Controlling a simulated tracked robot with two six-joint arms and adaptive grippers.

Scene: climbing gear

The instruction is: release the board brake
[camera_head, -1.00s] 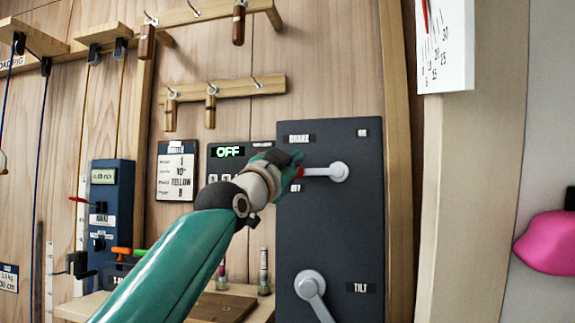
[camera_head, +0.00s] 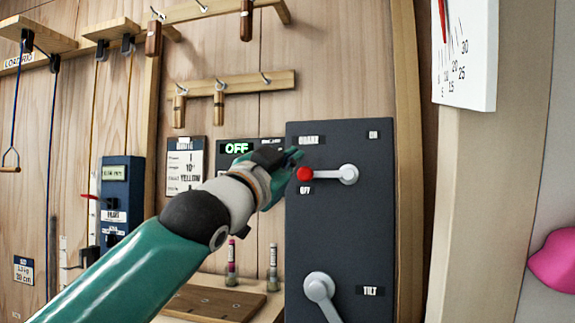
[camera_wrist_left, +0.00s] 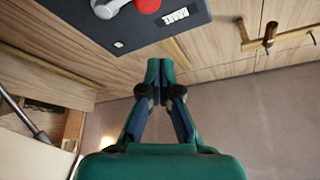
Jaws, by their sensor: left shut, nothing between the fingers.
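The brake lever (camera_head: 330,174) is a light grey arm with a red knob (camera_head: 305,174) on the dark control panel (camera_head: 345,228). It lies level, its knob pointing left, just above the OFF label (camera_head: 305,190). The ON label (camera_head: 374,134) is at the panel's upper right. My left gripper (camera_head: 296,156) is shut and empty, just up and left of the knob, apparently apart from it. In the left wrist view, the shut fingers (camera_wrist_left: 160,66) show below the red knob (camera_wrist_left: 148,5) at the top edge. My right gripper is out of view.
A tilt lever (camera_head: 320,288) sits lower on the same panel. A display reading OFF (camera_head: 237,148) is behind my left arm. Wooden pegs (camera_head: 219,104) hang above, a blue box (camera_head: 118,205) is at left, and a white dial (camera_head: 464,50) is at upper right.

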